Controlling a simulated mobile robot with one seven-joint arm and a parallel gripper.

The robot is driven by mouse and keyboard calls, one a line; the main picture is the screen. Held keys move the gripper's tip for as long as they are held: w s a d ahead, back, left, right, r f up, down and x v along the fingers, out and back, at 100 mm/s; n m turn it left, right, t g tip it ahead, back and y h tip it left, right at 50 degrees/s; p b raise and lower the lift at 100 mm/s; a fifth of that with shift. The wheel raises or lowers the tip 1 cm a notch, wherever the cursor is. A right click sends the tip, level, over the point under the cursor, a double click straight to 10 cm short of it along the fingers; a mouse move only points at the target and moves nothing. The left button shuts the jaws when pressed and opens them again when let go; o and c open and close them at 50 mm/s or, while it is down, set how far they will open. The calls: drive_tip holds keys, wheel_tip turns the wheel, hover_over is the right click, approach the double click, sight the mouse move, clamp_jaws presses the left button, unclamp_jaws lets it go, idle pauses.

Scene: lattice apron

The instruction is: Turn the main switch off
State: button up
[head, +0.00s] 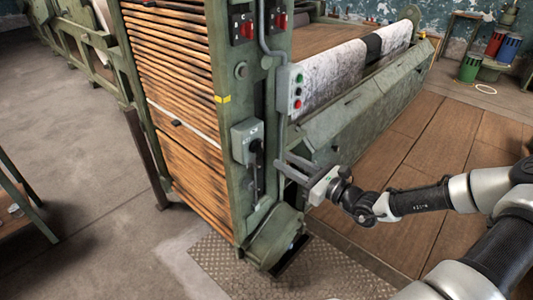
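A grey switch box (243,129) with a black handle (256,146) is on the green machine post, left of my gripper. Two dark panels with red switches, one at left (249,29) and one at right (282,19), sit higher on the post. Which of these is the main switch is not labelled legibly, and their positions are too small to read. My gripper (283,159) is open and empty. Its two fingers point left toward the post, a little right of and below the grey box, apparently apart from it.
A push-button box (291,91) with green and red buttons stands above my gripper. A conduit runs up the post. The slatted apron (180,90) is left of it, a green motor housing (276,237) below. Open floor (85,150) lies left.

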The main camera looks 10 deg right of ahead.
sight(262, 148)
drive_tip(key=b+x, duration=0.1)
drive_tip(key=x, duration=0.7)
drive_tip(key=shift+w+a, duration=0.15)
drive_tip(key=shift+w, duration=0.1)
clamp_jaws()
